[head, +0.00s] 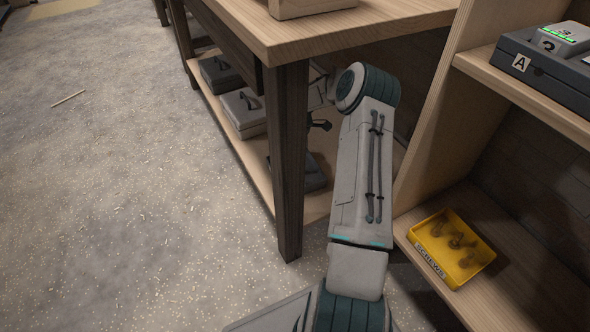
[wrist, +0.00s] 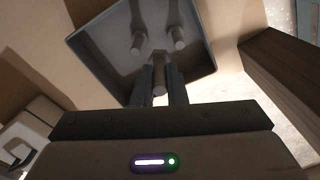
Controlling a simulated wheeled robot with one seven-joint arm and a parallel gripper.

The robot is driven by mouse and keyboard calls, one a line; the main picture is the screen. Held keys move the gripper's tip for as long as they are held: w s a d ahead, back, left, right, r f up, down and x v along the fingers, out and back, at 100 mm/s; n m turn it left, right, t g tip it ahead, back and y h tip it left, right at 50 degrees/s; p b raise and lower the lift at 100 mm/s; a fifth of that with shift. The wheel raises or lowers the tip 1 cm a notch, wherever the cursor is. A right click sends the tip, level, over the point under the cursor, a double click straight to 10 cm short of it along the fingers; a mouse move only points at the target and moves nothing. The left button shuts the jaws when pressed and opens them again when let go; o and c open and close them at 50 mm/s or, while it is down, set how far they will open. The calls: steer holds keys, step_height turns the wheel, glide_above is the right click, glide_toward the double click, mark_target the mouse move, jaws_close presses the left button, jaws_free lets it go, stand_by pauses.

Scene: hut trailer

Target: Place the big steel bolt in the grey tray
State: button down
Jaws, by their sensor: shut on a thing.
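The grey tray (wrist: 92,62) is at the top middle of the wrist view, with two bolts (wrist: 137,42) (wrist: 179,40) inside it. My gripper (wrist: 160,68) reaches over the tray, its fingers shut on a steel bolt (wrist: 159,88). The held bolt lies in front of the tray's inner floor in this view; I cannot tell whether it touches. In the head view my arm reaches under the workbench and hides most of the gripper area.
The workbench (head: 365,28) and its dark leg (head: 289,165) stand close to my arm. Grey cases (head: 243,112) lie on its lower shelf. At right, a yellow tray (head: 425,240) marked SCREWS holds several screws on a low shelf. A dark case (head: 540,80) marked A sits above.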

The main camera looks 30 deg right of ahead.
steer(key=f, duration=0.1)
steer(key=f+b, duration=0.1)
steer(key=f, duration=0.2)
steer(key=shift+a, duration=0.25)
step_height(320, 180, down, 4)
steer(key=shift+b, duration=1.2)
steer(key=shift+s+f, duration=0.15)
steer(key=shift+f, duration=0.35)
steer(key=c, duration=1.5)
jaws_free()
steer(key=shift+d+f, duration=0.1)
steer(key=shift+f, duration=0.05)
steer(key=shift+o, duration=0.2)
steer(key=shift+r, duration=0.4)
step_height(320, 180, up, 12)
steer(key=p, duration=0.5)
steer(key=shift+r, duration=0.1)
